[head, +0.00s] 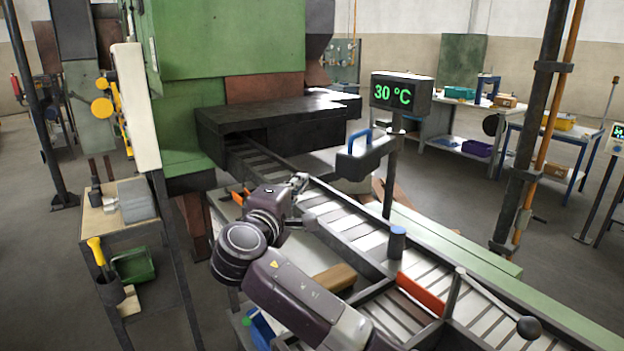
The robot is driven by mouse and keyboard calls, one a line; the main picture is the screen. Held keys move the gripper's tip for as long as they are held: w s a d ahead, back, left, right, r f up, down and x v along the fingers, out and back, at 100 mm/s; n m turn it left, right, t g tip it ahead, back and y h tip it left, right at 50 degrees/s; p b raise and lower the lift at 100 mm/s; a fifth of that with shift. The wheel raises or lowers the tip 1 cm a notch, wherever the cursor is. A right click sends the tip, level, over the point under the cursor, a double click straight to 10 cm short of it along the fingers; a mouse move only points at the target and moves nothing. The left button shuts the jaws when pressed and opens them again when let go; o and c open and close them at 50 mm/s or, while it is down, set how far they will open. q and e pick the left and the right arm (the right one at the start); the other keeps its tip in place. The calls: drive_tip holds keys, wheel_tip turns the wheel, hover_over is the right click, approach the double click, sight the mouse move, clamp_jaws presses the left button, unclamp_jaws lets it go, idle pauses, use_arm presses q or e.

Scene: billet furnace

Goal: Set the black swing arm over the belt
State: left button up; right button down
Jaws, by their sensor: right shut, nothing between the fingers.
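A dark grey-black arm (362,158) with a blue loop handle (359,139) reaches left from the post under the temperature display. Its left end appears to hang above the far side of the slatted belt (352,227); I cannot tell exactly how far over it reaches. The belt runs from the black furnace mouth down to the lower right. My right gripper (300,183) is shut and empty above the belt's near side, left of and lower in the picture than the blue handle, apart from it. My left gripper is out of view.
The display (402,93) reads 30 °C. A blue-topped cylinder (397,243) stands at the belt, near a red-orange plate (420,293) and a black ball-ended lever (529,327). A small table (130,190) stands left. A dark post (525,140) rises right.

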drive_tip(key=w+d+p, duration=0.4)
drive_tip(key=w+d, duration=0.1)
drive_tip(key=shift+d, duration=0.4)
drive_tip(key=shift+w+f+p, duration=0.1)
drive_tip(key=shift+f+p, duration=0.05)
drive_tip(key=shift+p, duration=0.15)
idle(0.4)
